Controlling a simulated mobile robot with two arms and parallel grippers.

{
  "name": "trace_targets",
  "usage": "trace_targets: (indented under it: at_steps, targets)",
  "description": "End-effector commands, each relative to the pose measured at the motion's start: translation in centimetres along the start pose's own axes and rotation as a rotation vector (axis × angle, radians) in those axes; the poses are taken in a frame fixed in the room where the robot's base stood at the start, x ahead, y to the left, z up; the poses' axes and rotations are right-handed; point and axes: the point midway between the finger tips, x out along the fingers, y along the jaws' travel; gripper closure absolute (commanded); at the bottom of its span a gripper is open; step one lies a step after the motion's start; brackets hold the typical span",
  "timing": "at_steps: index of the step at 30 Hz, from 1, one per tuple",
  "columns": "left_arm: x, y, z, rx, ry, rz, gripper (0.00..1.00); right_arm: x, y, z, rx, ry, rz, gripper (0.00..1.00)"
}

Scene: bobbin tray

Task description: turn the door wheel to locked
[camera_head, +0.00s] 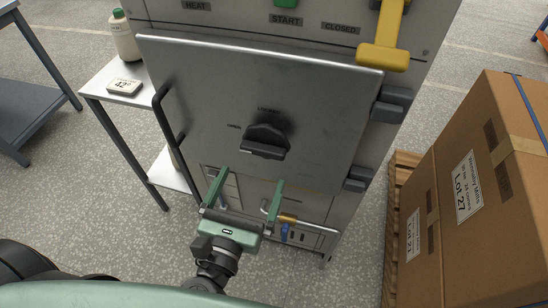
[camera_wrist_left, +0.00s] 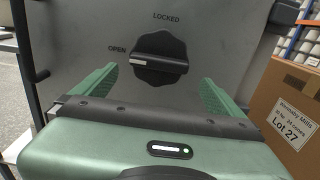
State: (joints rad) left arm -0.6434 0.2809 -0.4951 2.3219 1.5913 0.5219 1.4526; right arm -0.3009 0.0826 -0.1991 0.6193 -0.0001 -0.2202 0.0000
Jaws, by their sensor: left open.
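The door wheel (camera_head: 266,141) is a dark knob with a raised grip bar on the grey metal door (camera_head: 190,75). In the left wrist view the wheel (camera_wrist_left: 160,68) shows labels OPEN at its left and LOCKED above. Its bar lies about level, with a pale mark at the left end, toward OPEN. My left gripper (camera_head: 245,186) is open and empty, below the wheel in the head view. In the left wrist view its two green fingers (camera_wrist_left: 162,88) stand apart on either side of the wheel, not touching it. My right gripper is not in view.
A black door handle (camera_head: 170,122) runs down the door's left edge. A yellow lever (camera_head: 384,50) is at the upper right. A white side table (camera_head: 110,82) holds a bottle and a small display. Large cardboard boxes (camera_head: 500,120) stand on a pallet at the right.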

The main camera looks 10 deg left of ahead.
Motion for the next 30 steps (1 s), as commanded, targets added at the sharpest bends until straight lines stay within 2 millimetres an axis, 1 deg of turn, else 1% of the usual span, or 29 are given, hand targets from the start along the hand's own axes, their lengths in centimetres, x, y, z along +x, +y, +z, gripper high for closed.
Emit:
trace_targets:
  at_steps: [1,6,9,12,16,23,24,26,27,28,29,30]
  targets:
    - [0.8,0.0,0.5,0.002,-0.004,0.001,0.00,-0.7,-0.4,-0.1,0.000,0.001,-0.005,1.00]
    - [3.7,0.0,0.5,0.007,-0.004,0.000,0.00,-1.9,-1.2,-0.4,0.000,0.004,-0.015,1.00]
    - [5.1,0.0,0.4,0.006,-0.004,0.000,0.00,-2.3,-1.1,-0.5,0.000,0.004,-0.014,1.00]
    - [6.2,0.0,0.3,0.007,-0.003,-0.001,0.00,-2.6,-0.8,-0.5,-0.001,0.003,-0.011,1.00]
    - [6.8,0.0,0.1,0.007,-0.001,-0.001,0.00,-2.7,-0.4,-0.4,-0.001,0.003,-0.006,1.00]
    - [6.9,0.0,0.0,0.008,-0.001,-0.001,0.00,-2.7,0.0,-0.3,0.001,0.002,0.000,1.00]
    - [6.9,0.0,0.0,0.008,-0.001,-0.001,0.06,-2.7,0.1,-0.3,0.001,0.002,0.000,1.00]
    - [6.9,0.0,0.0,0.008,-0.001,-0.001,0.22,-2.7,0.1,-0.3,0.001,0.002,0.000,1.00]
    - [6.9,0.0,0.0,0.008,-0.001,-0.001,0.33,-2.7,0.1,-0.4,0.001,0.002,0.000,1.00]
    - [6.9,0.0,0.0,0.008,-0.001,-0.001,0.42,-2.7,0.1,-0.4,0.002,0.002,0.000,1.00]
    - [6.9,0.0,0.0,0.008,-0.001,-0.001,0.46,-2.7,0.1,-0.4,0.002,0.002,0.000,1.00]
    - [6.9,0.0,0.0,0.008,-0.001,-0.001,0.46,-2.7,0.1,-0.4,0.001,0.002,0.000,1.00]
